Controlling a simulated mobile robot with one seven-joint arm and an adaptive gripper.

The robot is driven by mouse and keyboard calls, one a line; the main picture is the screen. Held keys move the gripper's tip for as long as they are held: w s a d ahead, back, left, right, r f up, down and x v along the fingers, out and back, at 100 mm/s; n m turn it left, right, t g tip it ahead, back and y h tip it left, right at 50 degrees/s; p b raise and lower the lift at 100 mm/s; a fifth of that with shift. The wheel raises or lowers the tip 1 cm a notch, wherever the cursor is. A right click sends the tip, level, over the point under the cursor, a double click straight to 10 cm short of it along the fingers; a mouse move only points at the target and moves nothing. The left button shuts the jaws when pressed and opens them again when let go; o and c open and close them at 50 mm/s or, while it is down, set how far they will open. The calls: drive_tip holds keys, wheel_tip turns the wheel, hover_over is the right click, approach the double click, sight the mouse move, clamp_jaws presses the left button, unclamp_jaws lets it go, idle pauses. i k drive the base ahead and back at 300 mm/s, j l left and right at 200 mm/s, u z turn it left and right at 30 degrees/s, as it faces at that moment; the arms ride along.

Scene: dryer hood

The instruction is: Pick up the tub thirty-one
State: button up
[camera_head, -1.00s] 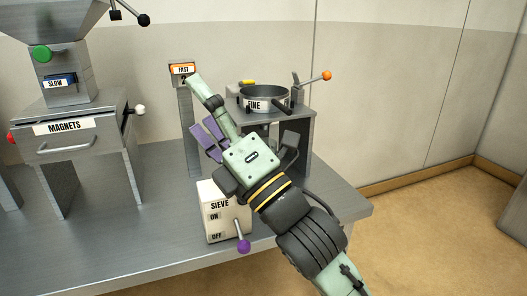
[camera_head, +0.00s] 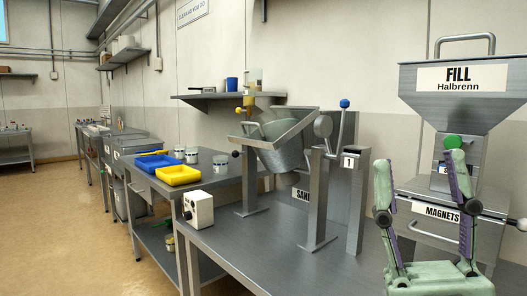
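Several small white tubs with dark markings stand on the steel table left of centre: one nearer tub (camera_head: 220,163), one behind it (camera_head: 192,155) and one at the back left (camera_head: 179,151). Their markings are too small to read, so I cannot tell which is tub thirty-one. My gripper (camera_head: 419,170) points up at the lower right, in front of the magnets drawer. Its two fingers are well apart with nothing between them. It is far to the right of the tubs.
A yellow tray (camera_head: 178,175) and a blue tray (camera_head: 157,162) lie near the tubs. A white control box (camera_head: 198,209) stands at the near table's edge. A tilted steel pan (camera_head: 280,140) on stands and the fill hopper (camera_head: 460,95) rise beside it. Open floor lies left.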

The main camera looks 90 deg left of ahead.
sight(179, 149)
drive_tip(key=u, duration=0.4)
drive_tip(key=j+u, duration=0.1)
drive_tip(key=u, duration=0.3)
drive_tip(key=j+u, duration=0.1)
drive_tip(key=u, duration=0.7)
drive_tip(key=i+j+u, duration=0.15)
drive_tip(key=u, duration=0.3)
drive_tip(key=i+j+u, duration=0.25)
drive_tip(key=u, duration=0.2)
drive_tip(key=i+j+u, duration=0.2)
drive_tip(key=u, duration=0.25)
drive_tip(key=i+u, duration=0.3)
drive_tip(key=i, duration=0.85)
drive_tip(key=k+j, duration=0.2)
drive_tip(key=j, duration=0.2)
drive_tip(key=k+j+z, duration=0.1)
drive_tip(key=j, duration=0.35)
drive_tip(key=k+j, duration=0.35)
drive_tip(key=j+z, duration=0.15)
drive_tip(key=z, duration=3.25)
